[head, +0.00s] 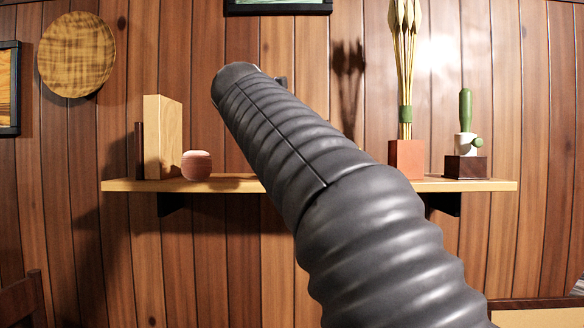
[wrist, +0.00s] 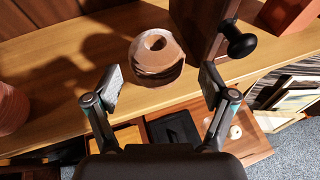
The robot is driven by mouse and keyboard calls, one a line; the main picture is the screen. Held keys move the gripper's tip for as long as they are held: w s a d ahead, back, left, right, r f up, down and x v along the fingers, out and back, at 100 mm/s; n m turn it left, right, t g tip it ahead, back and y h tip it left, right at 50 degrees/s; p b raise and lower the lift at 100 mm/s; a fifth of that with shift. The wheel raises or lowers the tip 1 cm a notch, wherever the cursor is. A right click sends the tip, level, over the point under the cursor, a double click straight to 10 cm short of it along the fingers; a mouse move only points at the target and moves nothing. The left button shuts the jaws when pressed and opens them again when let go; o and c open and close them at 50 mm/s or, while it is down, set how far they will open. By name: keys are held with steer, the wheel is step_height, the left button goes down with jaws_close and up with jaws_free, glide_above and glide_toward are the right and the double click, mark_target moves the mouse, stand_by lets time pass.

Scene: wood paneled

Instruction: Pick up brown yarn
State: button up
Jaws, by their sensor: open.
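A round brown ball with a hole in its top, which looks like the brown yarn (wrist: 157,58), sits on the wooden shelf in the wrist view. My gripper (wrist: 161,84) is open, with one finger on each side below the ball in the picture. The ball appears just beyond the fingertips, and nothing is held. In the head view my arm covers the middle of the shelf, so I cannot see the ball or my gripper there.
The wooden shelf (head: 235,186) holds a reddish ribbed round object (head: 196,166), an upright wooden block (head: 163,137), a reddish vase block (head: 406,160) and a cactus-like ornament (head: 466,125). In the wrist view, a dark upright piece with a black knob (wrist: 240,42) stands close right of the ball.

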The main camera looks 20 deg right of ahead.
steer(key=shift+f+b+x, duration=0.15)
steer(key=shift+b+x, duration=0.05)
steer(key=shift+x, duration=1.1)
steer(key=shift+f+b+x, duration=0.15)
steer(key=shift+x, duration=1.2)
steer(key=shift+a, duration=0.25)
steer(key=c, duration=0.9)
